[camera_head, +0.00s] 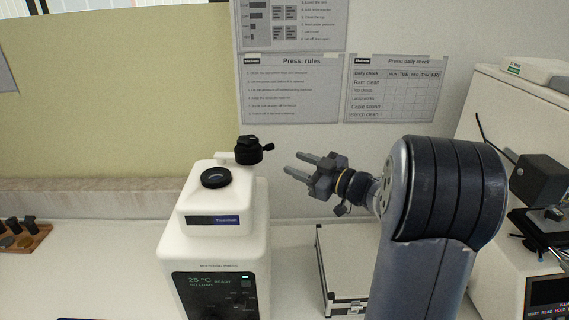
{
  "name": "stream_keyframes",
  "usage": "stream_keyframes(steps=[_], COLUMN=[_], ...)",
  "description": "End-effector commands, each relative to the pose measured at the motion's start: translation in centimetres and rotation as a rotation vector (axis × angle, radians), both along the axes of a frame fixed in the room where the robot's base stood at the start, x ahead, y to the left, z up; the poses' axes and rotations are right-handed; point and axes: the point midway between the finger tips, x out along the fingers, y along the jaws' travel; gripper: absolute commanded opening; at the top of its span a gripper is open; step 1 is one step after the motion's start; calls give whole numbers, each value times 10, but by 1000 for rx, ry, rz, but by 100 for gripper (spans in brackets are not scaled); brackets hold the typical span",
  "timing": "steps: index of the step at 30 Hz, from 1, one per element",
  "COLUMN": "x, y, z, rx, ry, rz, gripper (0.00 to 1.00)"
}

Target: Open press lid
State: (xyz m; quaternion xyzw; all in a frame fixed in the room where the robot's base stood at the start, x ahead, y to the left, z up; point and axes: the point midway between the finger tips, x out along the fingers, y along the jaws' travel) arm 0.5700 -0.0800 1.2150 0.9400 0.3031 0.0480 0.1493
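The press (218,243) is a white machine left of the middle, with a dark front panel reading 25 °C, READY and NO LOAD. A round black ring with a dark centre (216,178) sits on its top. A black knobbed part on a short white arm (248,151) stands at the back right of the top, swung off to the side of the ring; I take it for the lid. My gripper (296,165) is to the right of this black part, with a gap between them. Its two grey fingers point left, are apart and hold nothing.
A silver-edged case (340,262) lies on the bench behind my arm. Another instrument (546,260) stands at the right. A wooden rack with dark pieces (22,236) is at the far left. Printed sheets (291,88) hang on the wall. The bench left of the press is mostly clear.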

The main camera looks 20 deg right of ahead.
Motion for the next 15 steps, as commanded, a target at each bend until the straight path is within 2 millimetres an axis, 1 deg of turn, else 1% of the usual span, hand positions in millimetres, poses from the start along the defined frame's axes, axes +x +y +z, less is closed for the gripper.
stream_keyframes(steps=[1,3,6,10,15], x=[-8,-16,-24,-30,-30], y=[-6,-12,-17,-20,-20], z=[-1,-1,0,0,0], rx=[0,0,0,0,0], ry=[-2,-1,-2,0,0], rz=[-3,-2,-1,2,3], gripper=[39,39,39,39,39])
